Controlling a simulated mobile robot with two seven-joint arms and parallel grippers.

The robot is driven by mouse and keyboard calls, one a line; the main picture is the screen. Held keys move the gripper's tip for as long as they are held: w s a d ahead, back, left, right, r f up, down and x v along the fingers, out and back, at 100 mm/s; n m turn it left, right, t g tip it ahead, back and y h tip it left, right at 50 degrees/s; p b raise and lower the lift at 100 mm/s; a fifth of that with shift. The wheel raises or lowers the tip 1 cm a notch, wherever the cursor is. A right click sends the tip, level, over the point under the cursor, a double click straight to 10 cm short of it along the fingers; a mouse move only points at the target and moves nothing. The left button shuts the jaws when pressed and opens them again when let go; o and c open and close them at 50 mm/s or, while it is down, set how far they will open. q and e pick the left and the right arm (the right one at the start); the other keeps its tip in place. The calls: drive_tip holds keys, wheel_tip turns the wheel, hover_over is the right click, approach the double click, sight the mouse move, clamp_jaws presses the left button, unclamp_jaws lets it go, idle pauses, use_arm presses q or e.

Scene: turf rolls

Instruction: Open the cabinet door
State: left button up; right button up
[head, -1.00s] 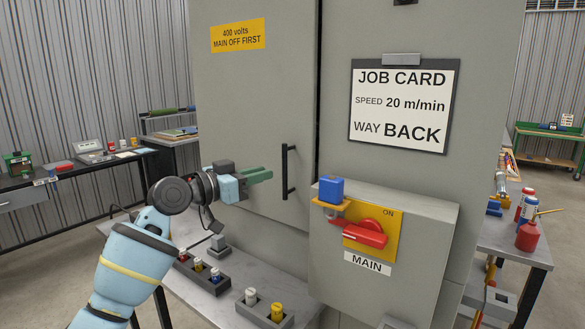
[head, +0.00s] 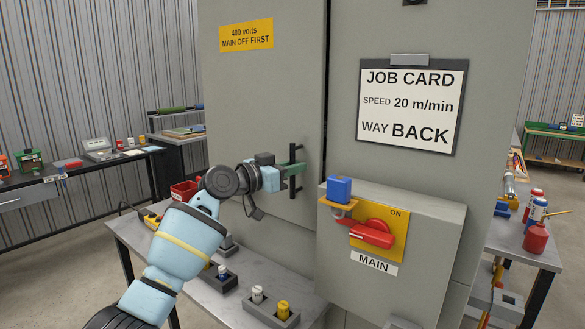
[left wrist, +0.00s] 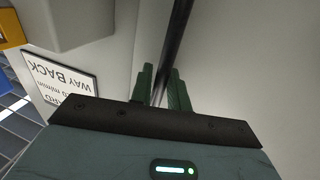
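The cabinet door (head: 262,100) is the grey panel on the left of the cabinet, and it looks shut. Its black upright bar handle (head: 293,190) is near the right edge. My left gripper (head: 292,169) is at the handle's middle. In the left wrist view the handle bar (left wrist: 179,32) runs between the two green fingers (left wrist: 161,88), which stand apart on either side of it. They look open, with no clear grip on the bar. My right gripper is not in view.
A switch box (head: 432,225) marked MAIN juts out right of the door, with a red rotary handle (head: 372,234) and a blue block (head: 339,189). A job card (head: 408,105) hangs above it. A low bench (head: 200,290) with small holders stands below the door.

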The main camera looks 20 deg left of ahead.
use_arm(q)
clamp_jaws()
drive_tip(key=shift+s+a+f, duration=0.1)
